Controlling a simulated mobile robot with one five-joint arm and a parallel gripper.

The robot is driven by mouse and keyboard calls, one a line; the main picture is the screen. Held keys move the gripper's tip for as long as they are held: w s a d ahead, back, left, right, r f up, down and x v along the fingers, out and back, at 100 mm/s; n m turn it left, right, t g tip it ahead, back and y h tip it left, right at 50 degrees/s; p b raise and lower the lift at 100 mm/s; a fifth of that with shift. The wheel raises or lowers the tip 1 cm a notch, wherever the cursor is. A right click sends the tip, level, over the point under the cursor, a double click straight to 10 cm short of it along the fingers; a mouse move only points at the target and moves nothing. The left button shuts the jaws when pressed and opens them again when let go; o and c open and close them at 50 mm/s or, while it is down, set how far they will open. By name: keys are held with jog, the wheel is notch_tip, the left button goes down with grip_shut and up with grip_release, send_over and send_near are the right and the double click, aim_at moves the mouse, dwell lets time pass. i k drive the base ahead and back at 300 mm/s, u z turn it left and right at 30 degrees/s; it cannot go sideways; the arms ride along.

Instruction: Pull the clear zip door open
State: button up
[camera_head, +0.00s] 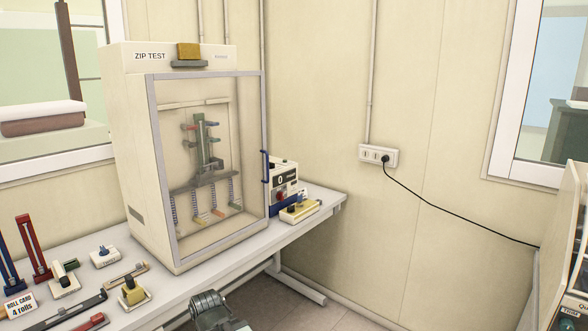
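The clear zip door (208,225) is a see-through panel in a grey frame on the front of the cream ZIP TEST cabinet (142,150). It looks shut, flush with the cabinet front. A blue upright handle (265,166) sits on the door's right edge. Through the panel I see a test rig (207,150) with red, blue and green clamps and several hanging springs. A dark grey part, seemingly the end of my arm (212,312), shows at the bottom edge, below the cabinet and well apart from the handle. Its fingers cannot be made out.
The cabinet stands on a white bench (190,285). A small control box (284,185) with a red button is right of the door, near the handle. Small fixtures and tools lie front left. A wall socket (378,156) has a black cable running right. Floor right of the bench is clear.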

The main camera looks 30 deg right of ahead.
aim_at(149, 77)
jog(key=z, duration=5.7)
jog(key=k, duration=0.9)
jog(key=u, duration=5.8)
